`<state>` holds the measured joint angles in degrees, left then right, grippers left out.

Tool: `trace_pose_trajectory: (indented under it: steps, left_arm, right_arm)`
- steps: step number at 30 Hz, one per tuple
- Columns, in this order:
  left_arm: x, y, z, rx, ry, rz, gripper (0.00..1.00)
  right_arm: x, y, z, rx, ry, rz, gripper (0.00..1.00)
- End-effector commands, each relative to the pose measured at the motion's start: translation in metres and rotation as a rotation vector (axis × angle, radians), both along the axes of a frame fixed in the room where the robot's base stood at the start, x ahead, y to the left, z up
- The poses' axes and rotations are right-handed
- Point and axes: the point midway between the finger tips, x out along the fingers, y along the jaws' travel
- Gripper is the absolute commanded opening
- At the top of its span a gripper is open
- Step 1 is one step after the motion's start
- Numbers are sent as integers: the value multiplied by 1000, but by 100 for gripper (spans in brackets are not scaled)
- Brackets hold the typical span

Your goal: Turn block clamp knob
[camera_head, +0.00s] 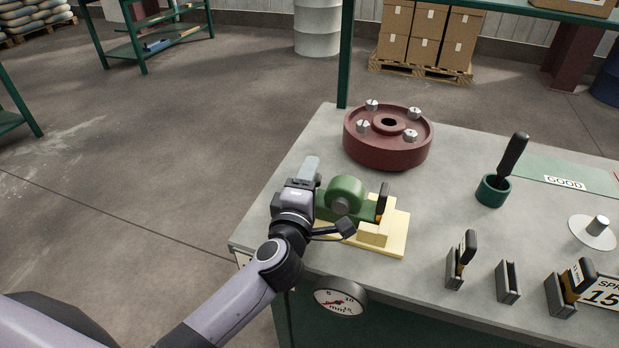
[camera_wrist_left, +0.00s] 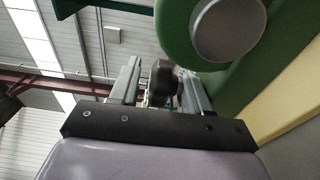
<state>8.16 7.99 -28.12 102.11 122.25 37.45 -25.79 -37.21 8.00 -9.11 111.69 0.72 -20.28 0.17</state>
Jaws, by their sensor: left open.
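The green block clamp (camera_head: 346,192) has a round drum with a grey centre and sits on a cream base (camera_head: 392,240) near the table's left edge. My left gripper (camera_head: 310,168) is at the clamp's left end. In the left wrist view the green drum (camera_wrist_left: 190,30) with its grey hub is close at upper right. A dark knob (camera_wrist_left: 163,82) shows between the two open fingers of my left gripper (camera_wrist_left: 165,85); I cannot tell whether they touch it. In the head view the knob is hidden behind the gripper. My right gripper is not in view.
A dark red round flange (camera_head: 388,150) with bolts stands behind the clamp. A green cup (camera_head: 493,190) with a black-handled tool and several small slotted holders (camera_head: 508,283) are to the right. A dial gauge (camera_head: 340,301) is on the table's front edge.

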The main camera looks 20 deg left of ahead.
Motion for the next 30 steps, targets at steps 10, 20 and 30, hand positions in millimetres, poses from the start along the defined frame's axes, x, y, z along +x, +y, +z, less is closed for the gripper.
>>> trace_pose_trajectory:
  steps: [10,20,30]
  left_arm:
    - [0,0,0,0,0,0,0]
    - [0,1,3,5,1,-63,0]
    - [0,3,1,12,2,-317,0]
  right_arm:
    - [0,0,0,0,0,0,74]
    - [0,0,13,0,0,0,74]
    - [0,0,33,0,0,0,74]
